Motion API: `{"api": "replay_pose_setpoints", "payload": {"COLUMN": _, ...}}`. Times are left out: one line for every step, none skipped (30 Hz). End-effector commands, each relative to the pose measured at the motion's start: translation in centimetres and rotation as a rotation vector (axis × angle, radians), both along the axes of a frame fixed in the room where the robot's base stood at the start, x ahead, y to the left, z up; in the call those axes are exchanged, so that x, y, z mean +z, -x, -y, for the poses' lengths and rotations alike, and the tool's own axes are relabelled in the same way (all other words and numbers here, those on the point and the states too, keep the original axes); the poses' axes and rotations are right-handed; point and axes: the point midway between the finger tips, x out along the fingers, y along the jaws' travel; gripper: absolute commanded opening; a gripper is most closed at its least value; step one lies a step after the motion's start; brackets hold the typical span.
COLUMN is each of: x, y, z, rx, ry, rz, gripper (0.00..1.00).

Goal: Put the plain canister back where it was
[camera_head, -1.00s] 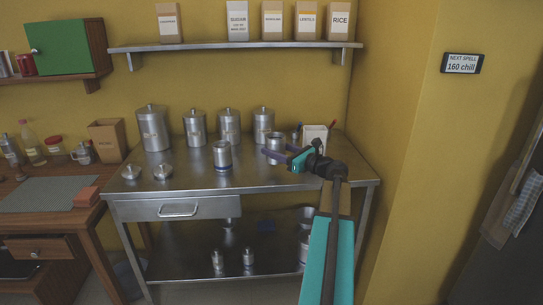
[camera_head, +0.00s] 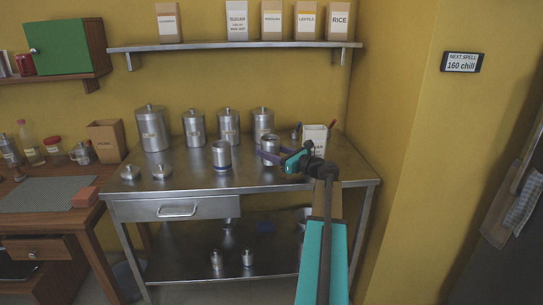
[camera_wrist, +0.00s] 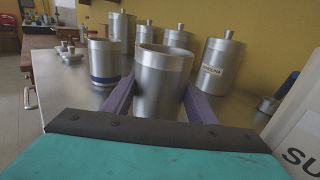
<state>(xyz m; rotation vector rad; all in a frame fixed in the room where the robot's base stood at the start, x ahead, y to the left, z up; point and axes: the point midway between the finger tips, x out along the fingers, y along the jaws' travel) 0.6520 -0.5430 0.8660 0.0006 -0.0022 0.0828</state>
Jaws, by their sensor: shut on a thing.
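The plain canister (camera_head: 269,146) is steel, open at the top and without a band. In the wrist view the plain canister (camera_wrist: 160,85) stands upright between the two purple fingers of my gripper (camera_head: 272,155), which are shut on it. I cannot tell whether its base touches the steel table (camera_head: 240,182). A similar open canister with a blue band (camera_head: 221,154) stands to its left; it also shows in the wrist view (camera_wrist: 103,62). Two loose lids, one at the left (camera_head: 130,172) and one beside it (camera_head: 162,171), lie at the table's front left.
Several lidded canisters, the largest (camera_head: 152,128) at the left, stand along the back. A white box (camera_head: 315,138) stands at the back right, near my gripper. The front middle of the table is clear. Small canisters (camera_head: 216,260) stand on the lower shelf.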

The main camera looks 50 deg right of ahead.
Motion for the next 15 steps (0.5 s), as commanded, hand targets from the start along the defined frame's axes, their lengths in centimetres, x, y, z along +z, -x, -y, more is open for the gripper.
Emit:
{"api": "replay_pose_setpoints", "payload": {"x": -0.73, "y": 0.01, "z": -0.03, "rx": 0.000, "ry": -0.002, "rz": 0.001, "gripper": 0.25}}
{"api": "replay_pose_setpoints", "payload": {"x": -0.96, "y": 0.01, "z": -0.03, "rx": 0.000, "ry": -0.002, "rz": 0.001, "gripper": 0.25}}
{"api": "replay_pose_setpoints", "payload": {"x": -1.19, "y": 0.01, "z": -0.04, "rx": 0.000, "ry": -0.001, "rz": 0.001, "gripper": 0.25}}
{"api": "replay_pose_setpoints", "payload": {"x": -1.31, "y": 0.00, "z": -0.05, "rx": 0.001, "ry": -0.001, "rz": 0.001, "gripper": 0.25}}
{"api": "replay_pose_setpoints", "payload": {"x": -1.39, "y": 0.00, "z": -0.05, "rx": 0.001, "ry": 0.000, "rz": 0.001, "gripper": 0.25}}
{"api": "replay_pose_setpoints", "payload": {"x": -1.43, "y": -0.01, "z": -0.06, "rx": 0.001, "ry": 0.000, "rz": 0.001, "gripper": 0.25}}
{"api": "replay_pose_setpoints", "payload": {"x": -1.43, "y": -0.01, "z": -0.06, "rx": 0.001, "ry": 0.000, "rz": 0.001, "gripper": 0.25}}
{"api": "replay_pose_setpoints", "payload": {"x": -1.42, "y": -0.01, "z": -0.07, "rx": 0.001, "ry": 0.001, "rz": 0.001, "gripper": 0.25}}
{"api": "replay_pose_setpoints", "payload": {"x": -1.40, "y": -0.02, "z": -0.07, "rx": 0.001, "ry": 0.001, "rz": 0.001, "gripper": 0.25}}
{"api": "replay_pose_setpoints", "payload": {"x": -1.39, "y": -0.02, "z": -0.08, "rx": 0.001, "ry": 0.001, "rz": 0.001, "gripper": 0.25}}
{"api": "replay_pose_setpoints", "payload": {"x": -1.39, "y": -0.02, "z": -0.08, "rx": 0.001, "ry": 0.001, "rz": 0.001, "gripper": 0.25}}
{"api": "replay_pose_setpoints", "payload": {"x": -1.39, "y": -0.03, "z": -0.08, "rx": 0.001, "ry": 0.001, "rz": 0.001, "gripper": 0.25}}
{"api": "replay_pose_setpoints", "payload": {"x": -1.39, "y": -0.03, "z": -0.09, "rx": 0.001, "ry": 0.001, "rz": 0.001, "gripper": 0.25}}
{"api": "replay_pose_setpoints", "payload": {"x": -1.41, "y": -0.04, "z": -0.09, "rx": 0.001, "ry": 0.000, "rz": 0.001, "gripper": 0.25}}
{"api": "replay_pose_setpoints", "payload": {"x": -1.47, "y": -0.03, "z": -0.10, "rx": 0.002, "ry": 0.000, "rz": 0.001, "gripper": 0.25}}
